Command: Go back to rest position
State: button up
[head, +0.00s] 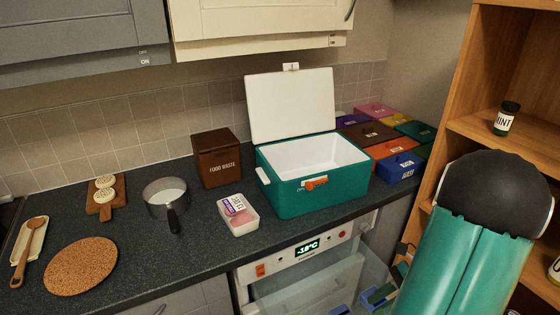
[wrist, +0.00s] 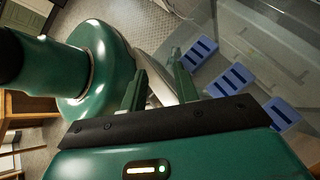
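My gripper (wrist: 158,68) shows in the wrist view with its two green fingers apart and nothing seen between them. It is beside a clear drawer holding several blue slotted pieces (wrist: 198,53). In the head view my green arm with its dark rounded joint fills the lower right, and my gripper cannot be made out clearly there. The freezer (head: 307,247) under the counter reads -18°C, and its clear drawer (head: 310,285) shows below the panel.
On the counter stand an open teal cooler (head: 310,193), a food waste box (head: 216,160), a labelled pack (head: 239,215), a pan (head: 165,192), a cork mat (head: 80,266) and several coloured boxes (head: 368,134). A wooden shelf (head: 480,130) with a mint jar (head: 506,118) stands right.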

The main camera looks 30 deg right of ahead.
jog(key=w+a+r+n+t+h, duration=0.1)
jog(key=a+r+n+h, duration=0.2)
jog(key=a+r+n, duration=0.3)
jog(key=w+a+r+n+t+h, duration=0.1)
jog(key=w+a+r+n+h, duration=0.1)
jog(key=a+r+n, duration=0.5)
jog(key=w+a+r+n+t+h, duration=0.1)
jog(key=a+r+n+h, duration=0.4)
jog(key=a+n, duration=0.7)
jog(key=shift+w+r, duration=0.75)
jog(key=shift+r, duration=0.2)
jog(key=shift+s+a, duration=0.1)
jog(key=shift+s, duration=0.45)
